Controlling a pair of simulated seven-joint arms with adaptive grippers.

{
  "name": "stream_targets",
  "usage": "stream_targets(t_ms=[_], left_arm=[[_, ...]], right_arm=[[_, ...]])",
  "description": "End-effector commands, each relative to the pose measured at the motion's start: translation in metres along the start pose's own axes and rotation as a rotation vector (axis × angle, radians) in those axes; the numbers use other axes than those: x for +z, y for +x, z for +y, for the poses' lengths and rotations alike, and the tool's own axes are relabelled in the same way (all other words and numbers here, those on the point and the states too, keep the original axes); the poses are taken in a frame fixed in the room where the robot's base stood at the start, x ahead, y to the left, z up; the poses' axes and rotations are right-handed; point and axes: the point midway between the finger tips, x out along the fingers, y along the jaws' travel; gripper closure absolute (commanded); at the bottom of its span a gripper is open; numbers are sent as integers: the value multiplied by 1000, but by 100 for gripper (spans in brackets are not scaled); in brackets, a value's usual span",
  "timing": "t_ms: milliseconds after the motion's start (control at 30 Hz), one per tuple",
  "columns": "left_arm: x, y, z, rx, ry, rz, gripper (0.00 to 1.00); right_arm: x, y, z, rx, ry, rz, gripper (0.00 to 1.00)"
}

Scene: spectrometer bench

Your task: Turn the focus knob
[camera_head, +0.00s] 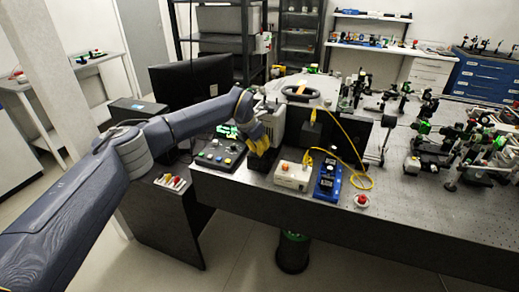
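My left arm comes in from the left, and its gripper (260,146) with yellow fingers points down over the front of the bench. It is just right of a dark control box with coloured buttons (219,155) and left of a beige box (293,176). The gripper is small here, and whether its fingers are apart or closed does not show. I cannot pick out the focus knob for certain; the gripper may hide it. A blue device with dark parts on top (327,179) stands right of the beige box. My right gripper is not in view.
A red button (361,201) sits near the bench's front edge. A yellow cable (359,182) loops behind the blue device. A white instrument (305,90) stands behind the gripper. Many optical mounts (470,145) crowd the right. A dark monitor (192,80) is behind my arm. The bench's front right (430,220) is clear.

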Motion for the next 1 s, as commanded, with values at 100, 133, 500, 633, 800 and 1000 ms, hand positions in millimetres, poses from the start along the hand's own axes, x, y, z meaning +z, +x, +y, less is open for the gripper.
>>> stream_targets(t_ms=[100, 133, 500, 633, 800, 1000], left_arm=[[4, -3, 0, 4, 4, -9, 93], [4, -3, 0, 3, 4, -9, 90], [2, -1, 0, 1, 2, -4, 59], [1, -1, 0, 1, 1, -3, 59], [2, -11, 1, 2, 2, -4, 59], [2, -42, 1, 4, 2, -5, 59]], right_arm=[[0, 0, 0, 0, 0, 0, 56], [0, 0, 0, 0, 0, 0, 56], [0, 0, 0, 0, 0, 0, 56], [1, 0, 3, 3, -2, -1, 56], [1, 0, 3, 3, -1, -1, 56], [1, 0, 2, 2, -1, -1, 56]])
